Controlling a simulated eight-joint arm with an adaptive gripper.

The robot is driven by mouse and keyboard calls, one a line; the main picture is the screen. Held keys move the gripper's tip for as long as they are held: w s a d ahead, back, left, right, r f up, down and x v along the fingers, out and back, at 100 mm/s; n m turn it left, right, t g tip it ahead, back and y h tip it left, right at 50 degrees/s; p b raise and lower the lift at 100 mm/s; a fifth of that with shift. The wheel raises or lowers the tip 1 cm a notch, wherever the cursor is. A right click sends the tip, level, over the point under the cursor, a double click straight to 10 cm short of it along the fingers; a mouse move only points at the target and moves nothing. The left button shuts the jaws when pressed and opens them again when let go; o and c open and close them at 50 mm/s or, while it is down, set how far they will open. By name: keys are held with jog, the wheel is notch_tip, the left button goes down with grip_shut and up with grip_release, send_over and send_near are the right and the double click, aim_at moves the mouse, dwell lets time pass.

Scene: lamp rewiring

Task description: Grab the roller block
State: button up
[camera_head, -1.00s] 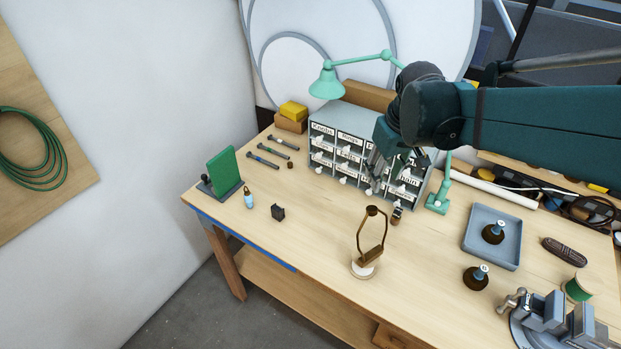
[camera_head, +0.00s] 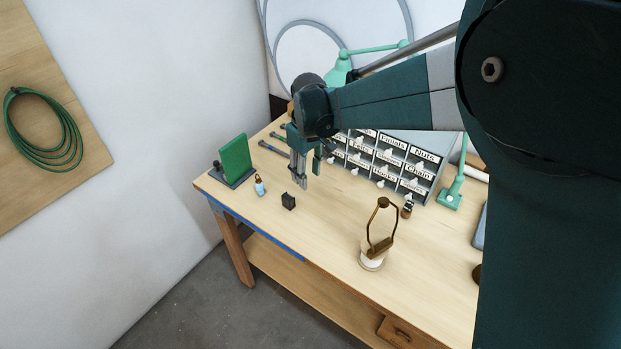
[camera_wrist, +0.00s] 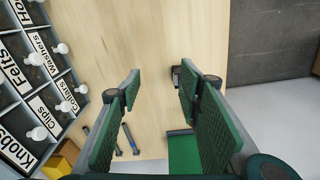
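The roller block, which I take to be the small dark block (camera_head: 288,201), sits on the workbench near its front left part. In the wrist view a dark piece that looks like it (camera_wrist: 176,77) shows beside the right fingertip, partly hidden by that finger. My gripper (camera_head: 305,178) hangs above the bench, just behind and above the block in the head view. In the wrist view its two green-padded fingers (camera_wrist: 158,88) are apart with only bare bench between them. It is not touching the block.
A small light-blue bottle (camera_head: 259,186) and a green upright panel on a dark base (camera_head: 235,156) stand left of the block. A brass lamp frame (camera_head: 381,240) stands to the right. The labelled drawer cabinet (camera_head: 390,155) is behind. The bench's front edge (camera_head: 255,232) is close.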

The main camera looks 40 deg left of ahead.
jog(key=n, duration=0.1)
send_over(288, 196)
notch_tip(288, 196, down, 4)
jog(key=shift+f, duration=0.2)
jog(key=shift+f, duration=0.1)
jog(key=shift+f, duration=1.2)
jog(key=shift+f+p, duration=0.3)
jog(key=shift+f, duration=2.3)
jog(key=c, duration=1.1)
